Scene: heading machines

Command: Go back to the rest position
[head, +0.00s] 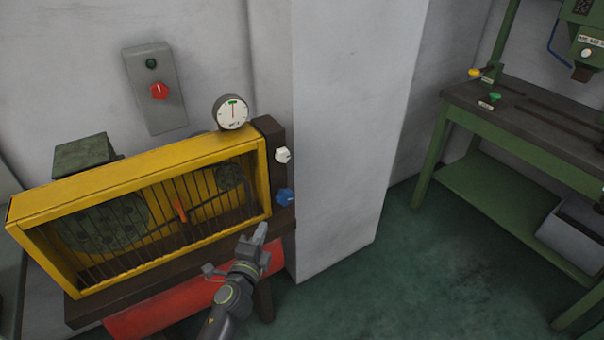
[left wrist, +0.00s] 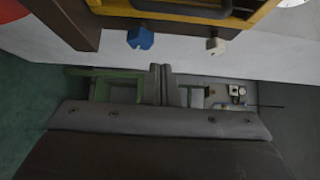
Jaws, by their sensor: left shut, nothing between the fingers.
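My left gripper (head: 261,232) is in front of the lower right corner of the yellow-framed machine (head: 140,170) in the head view. Its fingers (left wrist: 161,84) are together and empty in the left wrist view. A blue knob (head: 284,197) and a white knob (head: 283,155) sit on the machine's dark right post, just above and right of the gripper. They also show in the left wrist view as the blue knob (left wrist: 140,38) and the white knob (left wrist: 215,45), apart from the fingers. My right gripper is not in view.
A gauge (head: 231,113) stands on top of the machine. A grey box with a red knob (head: 159,91) is on the wall. A pale pillar (head: 345,130) stands right of the machine. A green bench (head: 520,135) is at the right. Green floor (head: 420,285) is clear between.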

